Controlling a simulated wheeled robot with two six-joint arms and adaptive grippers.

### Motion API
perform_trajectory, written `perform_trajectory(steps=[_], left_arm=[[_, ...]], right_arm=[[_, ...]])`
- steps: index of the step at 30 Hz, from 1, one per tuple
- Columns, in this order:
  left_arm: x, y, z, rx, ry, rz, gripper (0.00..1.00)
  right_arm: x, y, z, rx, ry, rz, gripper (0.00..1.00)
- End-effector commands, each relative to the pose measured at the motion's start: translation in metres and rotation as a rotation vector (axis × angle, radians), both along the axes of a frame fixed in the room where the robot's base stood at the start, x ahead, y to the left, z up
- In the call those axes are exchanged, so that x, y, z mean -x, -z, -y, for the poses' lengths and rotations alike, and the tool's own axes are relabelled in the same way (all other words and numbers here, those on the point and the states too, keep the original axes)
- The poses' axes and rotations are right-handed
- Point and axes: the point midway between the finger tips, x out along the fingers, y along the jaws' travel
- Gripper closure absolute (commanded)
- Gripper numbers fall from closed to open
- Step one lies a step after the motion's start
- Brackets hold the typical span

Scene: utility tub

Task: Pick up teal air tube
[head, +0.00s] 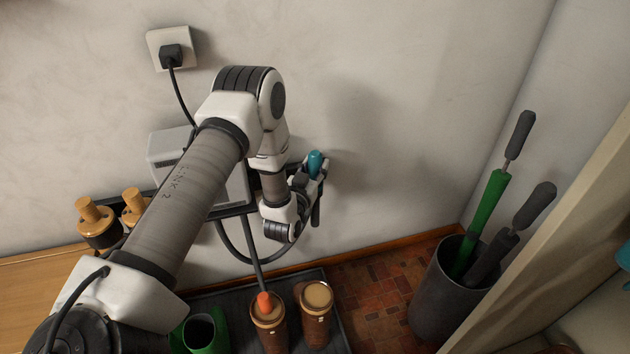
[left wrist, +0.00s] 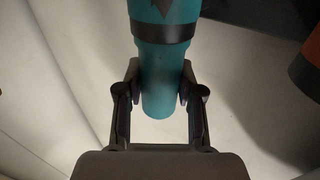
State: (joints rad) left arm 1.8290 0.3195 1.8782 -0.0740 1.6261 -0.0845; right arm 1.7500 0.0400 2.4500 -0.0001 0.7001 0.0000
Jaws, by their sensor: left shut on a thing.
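The teal air tube (left wrist: 165,65) stands out in the left wrist view, with a dark band around it and its rounded end between the fingers. In the head view its teal end (head: 315,163) shows at my left gripper (head: 312,178), near the wall. My left gripper (left wrist: 160,88) is shut on the tube, one finger on each side. The rest of the tube is hidden by the gripper in the head view. My right gripper is not in view.
A grey bin (head: 440,300) with green and dark-handled tools stands at right. Brown canisters (head: 316,312) and a green container (head: 198,332) stand on a dark tray below. Orange-topped items (head: 95,220) are at left. A black plug (head: 171,55) sits in the wall socket.

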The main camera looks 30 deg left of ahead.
Motion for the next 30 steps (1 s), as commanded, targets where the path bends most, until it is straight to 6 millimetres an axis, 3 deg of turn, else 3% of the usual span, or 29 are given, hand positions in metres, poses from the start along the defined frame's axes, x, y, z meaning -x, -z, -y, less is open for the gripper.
perform_trajectory(steps=[5, 11, 30], left_arm=[[-0.001, -0.008, 0.000, 0.000, -0.001, 0.002, 0.99], [-0.001, -0.040, 0.000, 0.000, 0.000, 0.004, 0.99], [0.000, -0.192, 0.000, 0.002, 0.000, 0.006, 0.99]], right_arm=[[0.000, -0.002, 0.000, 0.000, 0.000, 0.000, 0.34], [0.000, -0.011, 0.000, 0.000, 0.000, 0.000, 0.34], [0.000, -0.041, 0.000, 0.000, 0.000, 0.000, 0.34]])
